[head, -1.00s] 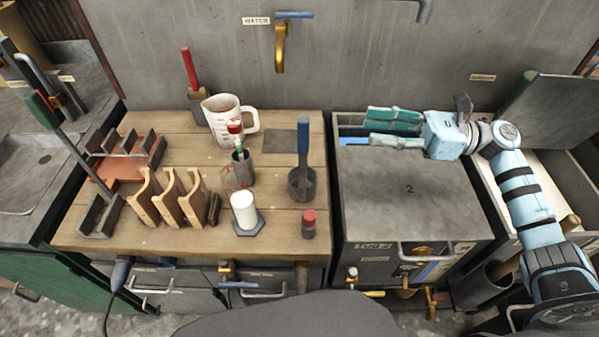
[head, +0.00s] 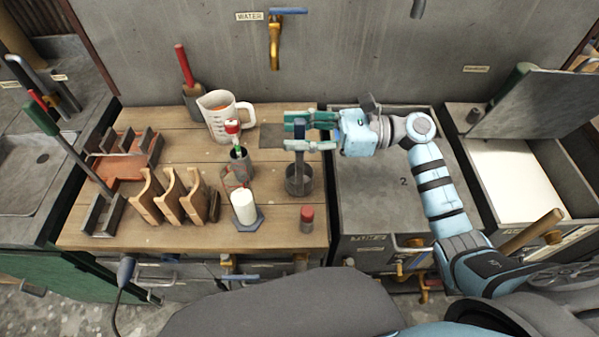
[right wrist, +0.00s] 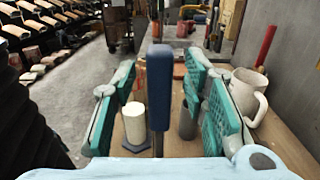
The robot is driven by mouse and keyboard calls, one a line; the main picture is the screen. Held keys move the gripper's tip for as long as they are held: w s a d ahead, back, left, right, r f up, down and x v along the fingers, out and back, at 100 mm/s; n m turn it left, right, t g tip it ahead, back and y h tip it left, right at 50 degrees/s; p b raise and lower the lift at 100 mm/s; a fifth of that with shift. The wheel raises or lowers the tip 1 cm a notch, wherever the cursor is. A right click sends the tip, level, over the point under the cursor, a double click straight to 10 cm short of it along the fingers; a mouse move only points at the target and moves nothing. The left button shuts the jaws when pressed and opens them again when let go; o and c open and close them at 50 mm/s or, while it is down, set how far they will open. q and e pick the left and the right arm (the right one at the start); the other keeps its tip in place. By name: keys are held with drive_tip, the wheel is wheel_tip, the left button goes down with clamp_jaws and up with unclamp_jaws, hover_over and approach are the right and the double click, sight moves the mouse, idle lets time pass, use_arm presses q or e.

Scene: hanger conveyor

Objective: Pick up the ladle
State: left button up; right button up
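The ladle has a dark round cup (head: 299,184) low on the wooden workbench and an upright handle with a blue grip. The blue grip (right wrist: 159,85) stands upright in the middle of the right wrist view. My right gripper (head: 288,134) reaches in from the right at the top of the handle, one finger on each side. In the right wrist view its green-padded fingers stand apart, with visible gaps to the handle on both sides. The gripper's fingers partly hide the handle's top in the head view. My left gripper is not in view.
A white measuring jug (head: 225,117) stands at the back of the bench (head: 150,237). A white candle-like cylinder (head: 243,206), a red-capped jar (head: 307,219) and a cup holding a red-and-green tool (head: 240,160) stand near the ladle. Wooden racks (head: 173,196) are left. A grey cabinet (head: 385,205) is right.

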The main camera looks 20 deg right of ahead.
clamp_jaws()
